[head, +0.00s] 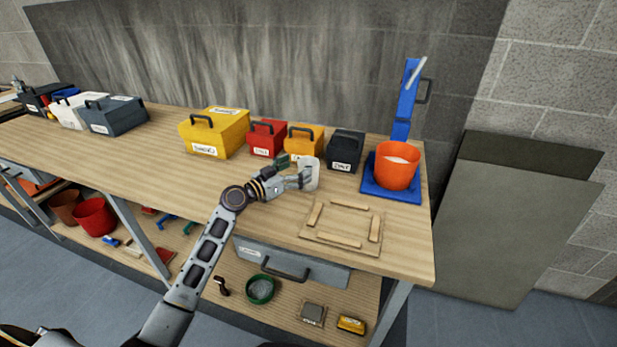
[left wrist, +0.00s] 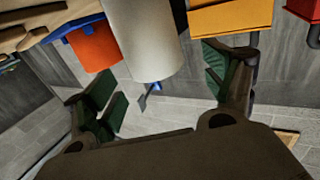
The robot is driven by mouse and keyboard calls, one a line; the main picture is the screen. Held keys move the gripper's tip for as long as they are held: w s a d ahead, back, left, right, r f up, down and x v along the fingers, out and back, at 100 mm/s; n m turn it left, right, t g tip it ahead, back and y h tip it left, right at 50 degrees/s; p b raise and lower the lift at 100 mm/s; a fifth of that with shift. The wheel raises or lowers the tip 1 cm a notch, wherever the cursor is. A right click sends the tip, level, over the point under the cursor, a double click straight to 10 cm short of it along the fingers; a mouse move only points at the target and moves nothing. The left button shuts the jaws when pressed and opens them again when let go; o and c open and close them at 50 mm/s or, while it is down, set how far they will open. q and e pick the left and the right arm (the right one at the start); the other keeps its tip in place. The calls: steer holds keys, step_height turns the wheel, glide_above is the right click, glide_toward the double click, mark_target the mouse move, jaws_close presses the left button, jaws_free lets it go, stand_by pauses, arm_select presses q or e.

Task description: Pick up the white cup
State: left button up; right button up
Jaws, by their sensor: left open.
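The white cup (head: 311,176) stands on the wooden workbench in the head view, in front of the small orange toolbox and the black one. My left gripper (head: 293,172) is open right beside the cup, on its left side. In the left wrist view the cup (left wrist: 146,38) shows as a pale cylinder ahead of the open green-padded fingers (left wrist: 160,88), roughly between their lines. I cannot tell whether a finger touches it. The gripper hides part of the cup's left side in the head view. My right gripper is not in view.
Yellow (head: 217,133), red (head: 267,138), orange (head: 304,139) and black (head: 346,150) toolboxes line the bench's back. An orange bucket (head: 396,167) sits on a blue stand at right. A wooden frame (head: 342,224) lies in front of the cup. Left-front bench space is clear.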

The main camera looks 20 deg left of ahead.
mark_target(315, 159)
arm_select(q)
steer(key=shift+w+d+r, duration=0.1)
steer(key=shift+w+d, duration=0.2)
steer(key=shift+w, duration=0.05)
steer(key=shift+p+x, duration=0.7)
steer(key=shift+x, duration=0.55)
steer(key=shift+w+d, duration=0.6)
steer(key=shift+w, duration=0.1)
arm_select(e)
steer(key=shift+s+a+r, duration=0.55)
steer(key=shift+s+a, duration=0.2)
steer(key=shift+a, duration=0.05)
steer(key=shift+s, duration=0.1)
arm_select(q)
steer(key=shift+c, duration=0.7)
steer(key=c, duration=1.5)
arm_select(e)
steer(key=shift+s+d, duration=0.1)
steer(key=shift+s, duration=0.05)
